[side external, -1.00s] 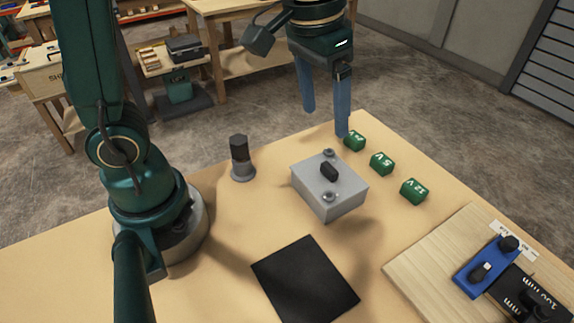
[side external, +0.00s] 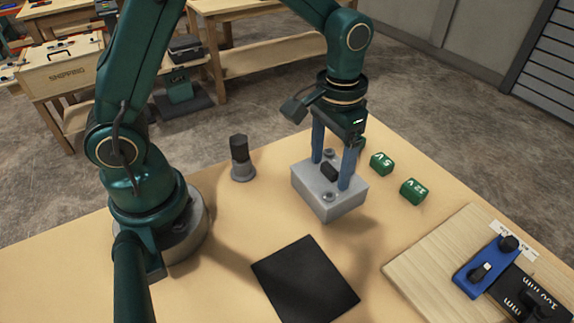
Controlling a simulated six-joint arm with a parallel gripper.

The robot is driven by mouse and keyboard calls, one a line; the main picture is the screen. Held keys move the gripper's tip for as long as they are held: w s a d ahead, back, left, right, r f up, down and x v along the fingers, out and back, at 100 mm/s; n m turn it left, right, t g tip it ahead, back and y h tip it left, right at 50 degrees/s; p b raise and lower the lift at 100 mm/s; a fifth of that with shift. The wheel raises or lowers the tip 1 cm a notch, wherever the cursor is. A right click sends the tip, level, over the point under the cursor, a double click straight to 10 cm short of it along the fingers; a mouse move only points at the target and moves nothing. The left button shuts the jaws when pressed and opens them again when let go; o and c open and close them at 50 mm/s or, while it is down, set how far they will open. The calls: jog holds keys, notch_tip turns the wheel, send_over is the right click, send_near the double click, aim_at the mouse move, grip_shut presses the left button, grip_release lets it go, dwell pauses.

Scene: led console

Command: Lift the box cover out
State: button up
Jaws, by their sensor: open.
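A grey metal box (side external: 327,205) stands on the tan table, with its cover (side external: 311,180) on top. The cover carries a black knob (side external: 329,172) in its middle and two round metal fasteners, one near the back corner and one near the front (side external: 328,196). My gripper (side external: 331,171) is open and points down over the cover. Its two blue fingers stand on either side of the black knob, apart from each other. I cannot tell whether the fingertips touch the cover or the knob.
Green blocks marked 5 V (side external: 381,163) and 12 V (side external: 413,191) sit right of the box; another is mostly hidden behind my gripper. A black-topped grey tool (side external: 241,160) stands left. A black mat (side external: 305,281) lies in front. A wooden board (side external: 425,262) holds a blue device (side external: 486,266).

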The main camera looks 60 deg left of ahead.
aim_at(331, 167)
grip_shut()
jog(key=shift+r, duration=0.1)
jog(key=shift+r, duration=0.65)
notch_tip(331, 167, up, 3)
jog(key=shift+w+f, duration=0.1)
jog(key=s+a+r, duration=0.3)
jog(key=a+r, duration=0.7)
jog(key=a, duration=0.1)
jog(key=shift+s+r, duration=0.15)
jog(key=shift+r, duration=0.2)
